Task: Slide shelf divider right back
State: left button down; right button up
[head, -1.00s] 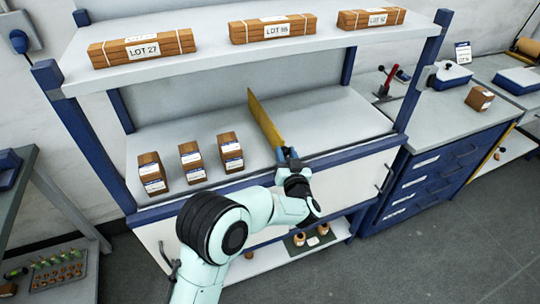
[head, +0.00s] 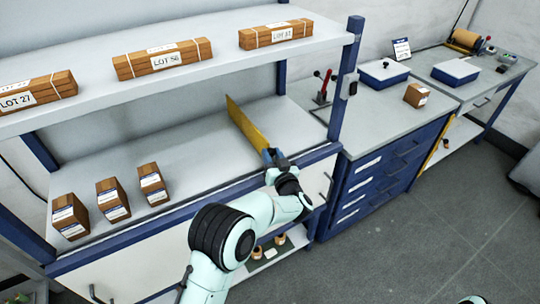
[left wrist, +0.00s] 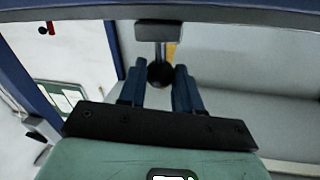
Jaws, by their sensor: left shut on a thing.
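The yellow shelf divider (head: 245,124) stands upright on the middle shelf (head: 180,150), right of centre, running from front to back. My left gripper (head: 274,157) is at its front end, at the shelf's front edge. In the left wrist view, the gripper's blue fingers (left wrist: 159,88) are shut on a dark round knob (left wrist: 160,73) below a grey bracket (left wrist: 158,32). Only a yellow sliver of the divider (left wrist: 171,50) shows there. My right gripper is not in view.
Several small brown boxes (head: 113,200) stand on the shelf's left part. Clear shelf lies between them and the divider. The right blue post (head: 345,85) stands beyond the divider. Bundles such as LOT 58 (head: 162,60) lie on the top shelf.

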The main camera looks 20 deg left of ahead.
pick_arm(q)
jog(key=shift+w+d, duration=0.1)
jog(key=shift+d, duration=0.15)
jog(key=c, duration=0.8)
grip_release()
jog(key=shift+d, duration=0.1)
jog(key=shift+w, duration=0.15)
jog(key=shift+s+d, duration=0.2)
jog(key=shift+s, duration=0.2)
jog(key=b+v, duration=0.2)
jog(key=v, duration=1)
jog(key=shift+s+d, duration=0.15)
jog(key=shift+d, duration=0.1)
